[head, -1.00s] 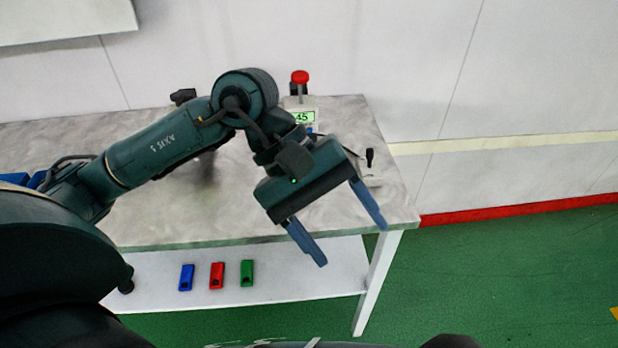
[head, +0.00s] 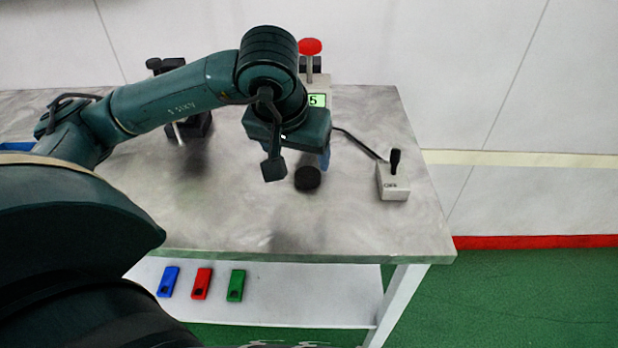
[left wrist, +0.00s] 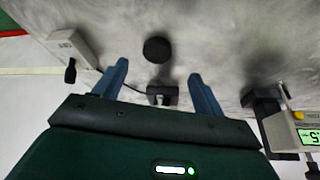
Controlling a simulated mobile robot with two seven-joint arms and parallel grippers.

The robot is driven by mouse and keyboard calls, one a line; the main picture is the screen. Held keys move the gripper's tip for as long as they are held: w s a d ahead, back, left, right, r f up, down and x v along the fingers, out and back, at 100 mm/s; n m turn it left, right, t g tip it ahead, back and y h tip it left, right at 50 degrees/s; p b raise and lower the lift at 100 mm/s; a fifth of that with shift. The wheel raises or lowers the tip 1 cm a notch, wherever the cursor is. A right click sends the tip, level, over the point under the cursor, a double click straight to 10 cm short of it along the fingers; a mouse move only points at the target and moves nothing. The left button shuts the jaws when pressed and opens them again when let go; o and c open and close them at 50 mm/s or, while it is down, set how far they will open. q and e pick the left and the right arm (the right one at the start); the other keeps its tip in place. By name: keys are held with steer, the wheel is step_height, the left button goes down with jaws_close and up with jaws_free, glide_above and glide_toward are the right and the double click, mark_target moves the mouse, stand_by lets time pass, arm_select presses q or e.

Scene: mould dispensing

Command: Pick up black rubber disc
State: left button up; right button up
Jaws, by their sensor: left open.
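The black rubber disc (head: 307,178) lies on the grey tabletop, just to the lower right of my left gripper in the head view. In the left wrist view the disc (left wrist: 157,49) lies beyond the fingertips, roughly centred between them. My left gripper (left wrist: 158,68) is open and empty, with its two blue fingers apart. In the head view the wrist hides most of the fingers; part of one blue finger shows beside the disc. My right gripper is in neither view.
A white switch box (head: 393,182) with a black lever and cable stands right of the disc. A device with a red knob (head: 310,47) and green display stands behind my wrist. Blue, red and green pieces lie on the lower shelf (head: 300,290). The front tabletop is clear.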

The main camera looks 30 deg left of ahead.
mark_target(308, 174)
arm_select(q)
steer(key=x, duration=0.7)
steer(key=shift+w+d+f, duration=0.1)
steer(key=shift+w+d, duration=0.05)
steer(key=shift+w, duration=0.25)
steer(key=c, duration=1.1)
